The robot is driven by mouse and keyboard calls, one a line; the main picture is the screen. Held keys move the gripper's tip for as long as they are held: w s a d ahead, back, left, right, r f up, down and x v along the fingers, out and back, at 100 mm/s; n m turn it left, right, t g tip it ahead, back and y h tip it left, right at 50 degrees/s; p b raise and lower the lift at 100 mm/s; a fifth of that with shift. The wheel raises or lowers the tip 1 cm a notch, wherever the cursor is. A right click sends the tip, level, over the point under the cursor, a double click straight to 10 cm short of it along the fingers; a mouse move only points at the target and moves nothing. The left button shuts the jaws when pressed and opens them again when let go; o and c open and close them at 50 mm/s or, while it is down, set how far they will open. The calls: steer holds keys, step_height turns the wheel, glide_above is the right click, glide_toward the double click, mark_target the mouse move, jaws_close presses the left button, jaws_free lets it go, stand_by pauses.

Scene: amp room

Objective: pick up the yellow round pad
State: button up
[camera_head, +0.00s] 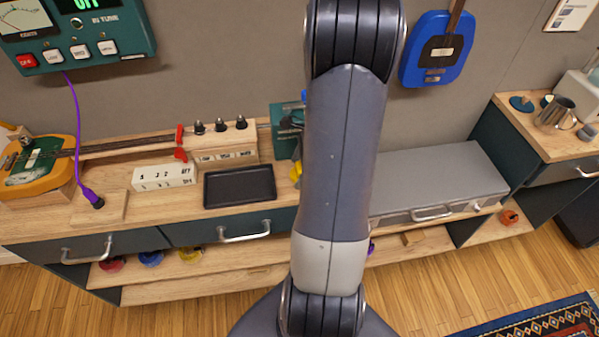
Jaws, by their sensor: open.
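A small yellow round thing (190,254) sits on the low shelf under the counter, to the right of a blue one (151,258) and a red one (111,263). The counter edge partly covers it, and I cannot tell for sure that it is the pad. Another bit of yellow (296,174) shows on the counter beside my arm, which hides part of it; its shape is unclear. My arm crosses the middle of the view from top to bottom. My gripper is not in view.
A black tray (240,186), a white block with markings (164,177) and a yellow guitar (38,162) are on the counter. A grey case (438,178) stands right of my arm. Drawer handles (245,234) stick out in front. Wooden floor (420,290) is open at the right.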

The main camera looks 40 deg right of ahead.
steer(key=c, duration=1)
steer(key=shift+r, duration=0.1)
steer(key=shift+c, duration=0.2)
step_height(320, 180, up, 10)
steer(key=shift+f, duration=0.1)
steer(key=o, duration=0.4)
steer(key=c, duration=0.3)
